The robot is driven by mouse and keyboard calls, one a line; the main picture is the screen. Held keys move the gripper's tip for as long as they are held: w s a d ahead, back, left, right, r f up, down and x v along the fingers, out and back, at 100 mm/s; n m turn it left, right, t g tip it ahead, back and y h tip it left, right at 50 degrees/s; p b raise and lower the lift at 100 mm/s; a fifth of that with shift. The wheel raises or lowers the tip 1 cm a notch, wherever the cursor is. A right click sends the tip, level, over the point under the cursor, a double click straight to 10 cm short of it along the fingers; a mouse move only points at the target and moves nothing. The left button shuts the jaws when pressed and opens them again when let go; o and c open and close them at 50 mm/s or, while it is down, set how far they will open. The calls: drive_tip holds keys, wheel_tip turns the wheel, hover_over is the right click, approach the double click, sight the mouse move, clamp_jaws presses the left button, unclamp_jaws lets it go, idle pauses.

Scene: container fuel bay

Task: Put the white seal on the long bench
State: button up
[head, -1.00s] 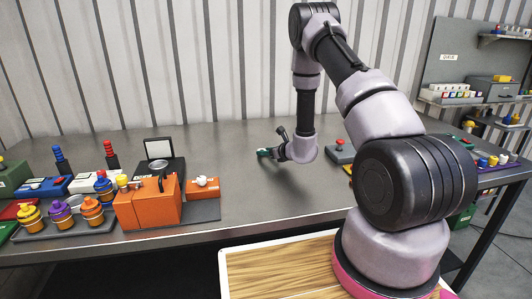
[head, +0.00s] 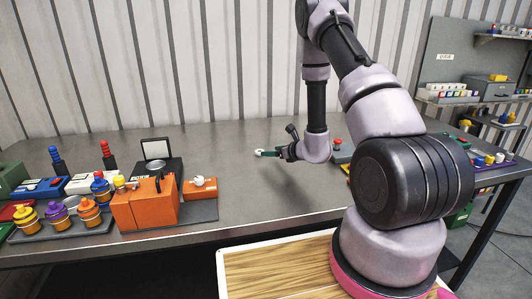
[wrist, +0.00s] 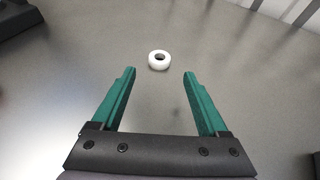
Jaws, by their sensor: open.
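The white seal (wrist: 159,61) is a small, thick white ring with a dark centre. It lies flat on the bare grey long bench (wrist: 230,85), ahead of my fingertips in the wrist view. My gripper (wrist: 160,72) has its two teal fingers spread wide with nothing between them. The seal is apart from both fingers, roughly centred in line with the gap. In the head view, my gripper (head: 262,153) is low over the middle of the long bench (head: 250,190), and a small white spot shows at its fingertips.
An orange box (head: 145,205), yellow, purple and orange canisters (head: 58,217), and a black device with a raised lid (head: 157,155) stand on the left. A red-button box (head: 337,147) stands right of my gripper. Bench surface around the seal is clear.

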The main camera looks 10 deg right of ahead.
drive_tip(key=v, duration=0.5)
drive_tip(key=shift+s+d, duration=0.1)
drive_tip(key=shift+s, duration=0.1)
drive_tip(key=s+a+r+n+g+y, duration=0.3)
drive_tip(key=a+r+n+y, duration=0.35)
drive_tip(key=r, duration=0.85)
drive_tip(key=s+a+r+n+g, duration=0.4)
drive_tip(key=s+a+r+n, duration=0.3)
drive_tip(key=s+r+n, duration=0.15)
drive_tip(key=s+d+r+n+t+h, duration=0.1)
drive_tip(key=s+d+r+n+h, duration=0.4)
drive_tip(key=s, duration=0.3)
drive_tip(key=s+d+r+n+t+h, duration=0.1)
drive_tip(key=s+d+r+n+h, duration=0.4)
drive_tip(key=s, duration=0.4)
wheel_tip(320, 180, up, 2)
drive_tip(key=shift+s+d+r+n, duration=0.1)
drive_tip(key=shift+s+d+n, duration=0.15)
drive_tip(key=shift+d+n, duration=0.6)
